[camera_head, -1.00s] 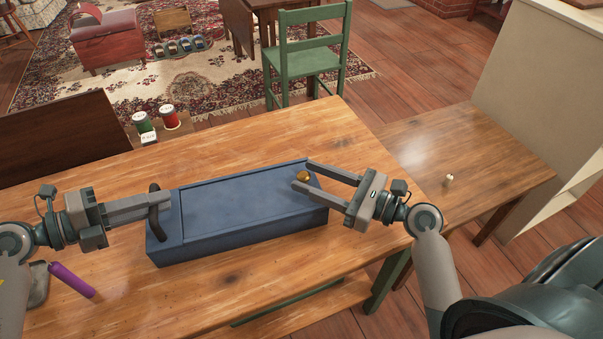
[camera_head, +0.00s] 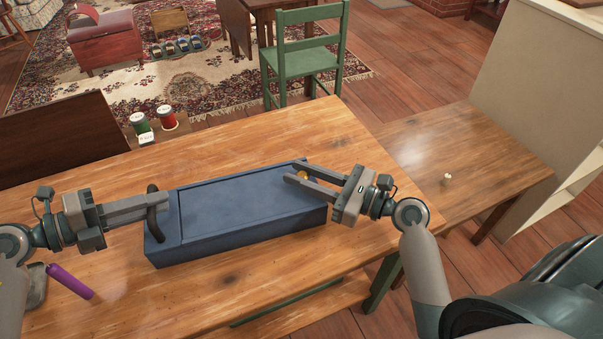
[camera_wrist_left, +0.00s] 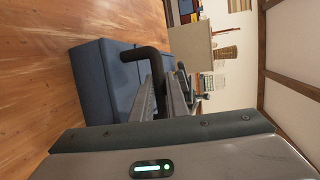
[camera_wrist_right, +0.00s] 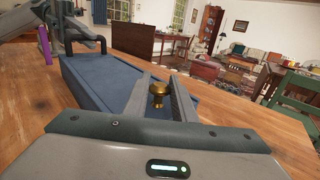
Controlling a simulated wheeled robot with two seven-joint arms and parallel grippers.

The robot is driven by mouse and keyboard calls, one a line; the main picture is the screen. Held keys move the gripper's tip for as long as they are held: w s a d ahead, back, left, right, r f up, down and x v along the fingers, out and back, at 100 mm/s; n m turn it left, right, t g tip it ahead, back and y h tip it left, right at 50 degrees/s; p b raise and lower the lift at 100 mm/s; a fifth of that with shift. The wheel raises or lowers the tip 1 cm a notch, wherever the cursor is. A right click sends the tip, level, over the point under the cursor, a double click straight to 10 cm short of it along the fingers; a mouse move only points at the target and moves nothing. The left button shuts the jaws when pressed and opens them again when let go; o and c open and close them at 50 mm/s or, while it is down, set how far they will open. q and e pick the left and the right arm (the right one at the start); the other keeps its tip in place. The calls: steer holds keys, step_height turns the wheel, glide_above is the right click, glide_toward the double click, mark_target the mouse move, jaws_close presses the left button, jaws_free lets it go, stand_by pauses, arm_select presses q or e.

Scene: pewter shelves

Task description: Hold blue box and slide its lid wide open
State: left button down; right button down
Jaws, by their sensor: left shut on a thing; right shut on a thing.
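The blue box (camera_head: 240,238) lies lengthwise on the wooden table, with its flat blue lid (camera_head: 240,205) in place on top. A dark handle (camera_head: 152,190) stands at the box's left end. My left gripper (camera_head: 158,206) is shut on the handle, which also shows in the left wrist view (camera_wrist_left: 146,53). A brass knob sits near the lid's right end; it shows between the fingers in the right wrist view (camera_wrist_right: 158,94). My right gripper (camera_head: 296,170) is shut on the knob, and its fingers partly hide it in the head view.
A purple cylinder (camera_head: 70,282) lies at the table's left front. Green and red spools (camera_head: 167,118) stand beyond the far edge. A lower wooden surface (camera_head: 430,150) with a small pale object (camera_head: 446,178) is at the right.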

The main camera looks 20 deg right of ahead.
steer(key=d, duration=0.5)
steer(key=s+d, duration=0.1)
steer(key=d, duration=1)
steer(key=shift+s, duration=0.3)
steer(key=c, duration=1.5)
jaws_free()
steer(key=shift+o, duration=0.2)
steer(key=v, duration=1.2)
